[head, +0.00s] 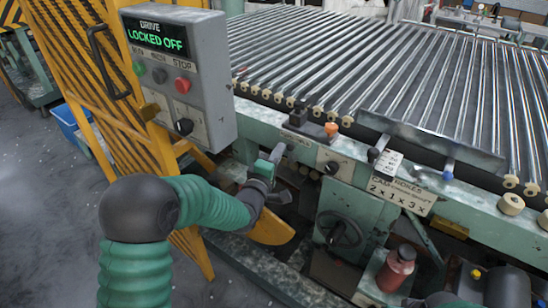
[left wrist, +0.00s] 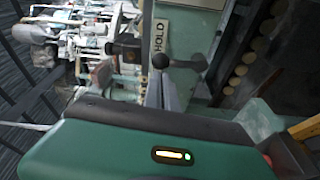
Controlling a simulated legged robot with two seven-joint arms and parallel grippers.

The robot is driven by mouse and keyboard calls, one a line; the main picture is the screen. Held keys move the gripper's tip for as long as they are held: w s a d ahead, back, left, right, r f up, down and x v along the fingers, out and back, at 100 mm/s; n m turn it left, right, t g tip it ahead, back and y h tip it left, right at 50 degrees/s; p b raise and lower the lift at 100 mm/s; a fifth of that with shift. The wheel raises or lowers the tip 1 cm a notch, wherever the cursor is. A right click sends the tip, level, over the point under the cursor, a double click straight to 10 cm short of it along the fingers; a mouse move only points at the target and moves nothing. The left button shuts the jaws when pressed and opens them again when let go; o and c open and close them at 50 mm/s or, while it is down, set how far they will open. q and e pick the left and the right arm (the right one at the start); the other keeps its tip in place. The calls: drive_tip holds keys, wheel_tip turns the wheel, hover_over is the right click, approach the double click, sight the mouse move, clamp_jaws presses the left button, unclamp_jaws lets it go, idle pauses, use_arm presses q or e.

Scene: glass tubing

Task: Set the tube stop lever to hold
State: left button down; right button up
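My left gripper (head: 277,153) reaches in from the left over the front rail of the roller bed, below the grey drive box. In the left wrist view its narrow grey fingers (left wrist: 164,92) stand close together and look shut, with nothing clearly held between them. A lever with a black ball knob (left wrist: 161,61) is just beyond the fingertips; I cannot tell whether they touch. A white plate lettered HOLD (left wrist: 159,38) is behind the knob. In the head view the gripper hides much of this spot, so the lever's setting cannot be read. My right gripper is not in view.
The drive box (head: 180,75) reads LOCKED OFF and hangs close above my left arm. Other controls on the rail are an orange-tipped lever (head: 331,129), a black knob (head: 332,167) and a blue-knobbed lever (head: 449,165). A handwheel (head: 340,233) and red bottle (head: 396,268) are lower down.

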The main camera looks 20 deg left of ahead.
sight(291, 150)
use_arm(q)
drive_tip(key=d+m+b, duration=0.1)
drive_tip(key=m, duration=0.1)
drive_tip(key=s+d+m+b, duration=0.1)
drive_tip(key=m, duration=0.1)
drive_tip(key=shift+d+t, duration=0.35)
drive_tip(key=shift+t, duration=0.05)
drive_tip(key=shift+d+f+b, duration=0.1)
drive_tip(key=shift+b, duration=0.2)
